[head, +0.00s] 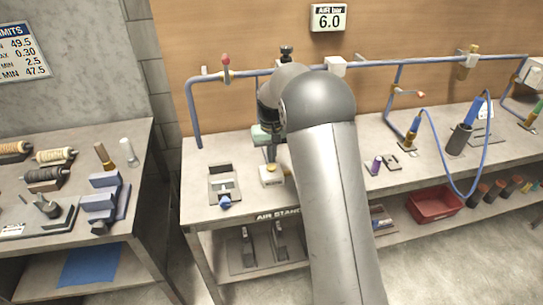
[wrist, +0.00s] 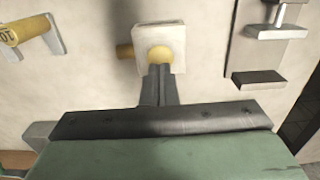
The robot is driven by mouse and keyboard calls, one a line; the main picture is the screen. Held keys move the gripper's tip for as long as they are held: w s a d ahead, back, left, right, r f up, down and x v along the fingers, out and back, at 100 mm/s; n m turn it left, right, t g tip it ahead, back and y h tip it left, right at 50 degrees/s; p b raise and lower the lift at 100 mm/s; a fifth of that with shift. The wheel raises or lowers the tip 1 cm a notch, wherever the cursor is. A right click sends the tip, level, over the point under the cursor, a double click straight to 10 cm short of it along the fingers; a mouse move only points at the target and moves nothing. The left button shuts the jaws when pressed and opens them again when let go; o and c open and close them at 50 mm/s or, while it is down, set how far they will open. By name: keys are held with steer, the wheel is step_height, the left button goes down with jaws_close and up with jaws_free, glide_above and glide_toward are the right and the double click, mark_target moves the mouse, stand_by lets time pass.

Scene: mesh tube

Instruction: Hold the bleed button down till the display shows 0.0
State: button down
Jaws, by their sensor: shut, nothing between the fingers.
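The display (head: 329,17) on the back wall reads 6.0 under the words "AIR bar". A yellow round button (wrist: 160,54), which I take for the bleed button, sits on a small white block (wrist: 172,31). The block also stands on the bench in the head view (head: 272,180). My gripper (wrist: 160,70) is shut and empty, its fingertips at the button's near edge in the wrist view. It points down over the block in the head view (head: 271,163). I cannot tell whether the tips touch the button or whether it is pressed.
A blue pipe (head: 195,110) runs up and along the wall behind the bench. A clamp fixture with a blue knob (head: 224,201) stands left of the block. A purple-topped piece (head: 376,165) stands to the right, past my arm. A red bin (head: 434,204) sits on the lower shelf.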

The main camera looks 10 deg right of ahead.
mark_target(272, 167)
steer(key=shift+f, duration=0.8)
step_height(272, 167, down, 2)
steer(key=shift+f+b, duration=0.2)
steer(key=shift+b, duration=0.65)
steer(key=shift+s, duration=0.2)
steer(key=shift+f, duration=0.2)
stand_by(1.2)
step_height(272, 167, up, 15)
steer(key=shift+w+p, duration=0.2)
steer(key=shift+p, duration=0.2)
